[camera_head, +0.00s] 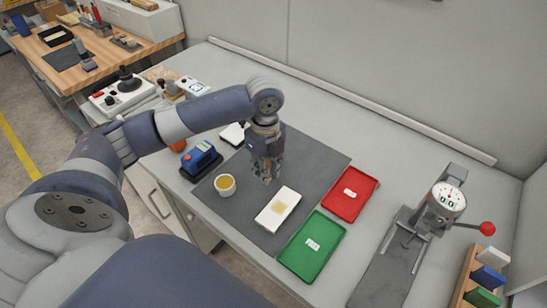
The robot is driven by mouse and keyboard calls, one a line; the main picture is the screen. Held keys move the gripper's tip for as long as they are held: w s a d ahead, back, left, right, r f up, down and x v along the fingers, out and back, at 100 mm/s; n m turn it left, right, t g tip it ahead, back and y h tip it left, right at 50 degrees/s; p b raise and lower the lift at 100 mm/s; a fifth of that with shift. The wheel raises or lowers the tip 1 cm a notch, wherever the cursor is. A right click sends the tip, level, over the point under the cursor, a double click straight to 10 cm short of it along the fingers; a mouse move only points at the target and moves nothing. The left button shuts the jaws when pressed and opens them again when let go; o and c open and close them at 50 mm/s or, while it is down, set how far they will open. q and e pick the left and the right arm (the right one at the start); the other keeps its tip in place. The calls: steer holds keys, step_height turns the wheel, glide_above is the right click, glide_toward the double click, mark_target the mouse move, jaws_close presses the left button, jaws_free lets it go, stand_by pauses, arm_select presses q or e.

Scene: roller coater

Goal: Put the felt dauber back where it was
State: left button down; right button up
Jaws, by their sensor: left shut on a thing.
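My left gripper (267,177) points down above the dark grey mat (315,160). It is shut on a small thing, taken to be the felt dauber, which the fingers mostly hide. A white block (288,196) with a yellowish patch on top lies on the mat just in front of the gripper. A small cup (225,186) of amber liquid stands on the mat to the gripper's left. My right gripper is not in view.
A blue device (201,155) stands left of the mat, a white item (234,134) behind. A red tray (350,194) and a green tray (312,246) lie right. A dial gauge stand (445,200) is further right. The bench behind the mat is clear.

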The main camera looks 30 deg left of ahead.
arm_select(q)
steer(key=w, duration=0.1)
steer(key=w+a, duration=0.1)
steer(key=w, duration=0.1)
steer(key=w+p, duration=0.1)
steer(key=w, duration=0.1)
steer(key=shift+w+a+f, duration=0.15)
steer(key=shift+w+a, duration=0.05)
steer(key=shift+a, duration=0.2)
steer(key=shift+w+a+f, duration=0.15)
steer(key=shift+w, duration=0.35)
step_height(320, 180, down, 2)
steer(key=shift+f+p, duration=0.2)
steer(key=shift+p, duration=0.65)
steer(key=shift+a+f, duration=0.1)
steer(key=shift+f, duration=0.45)
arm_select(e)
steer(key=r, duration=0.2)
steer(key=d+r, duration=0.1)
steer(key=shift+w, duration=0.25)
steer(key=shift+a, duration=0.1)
arm_select(q)
steer(key=c, duration=1.5)
jaws_free()
steer(key=shift+f, duration=0.15)
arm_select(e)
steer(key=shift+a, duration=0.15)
arm_select(q)
steer(key=shift+o, duration=0.2)
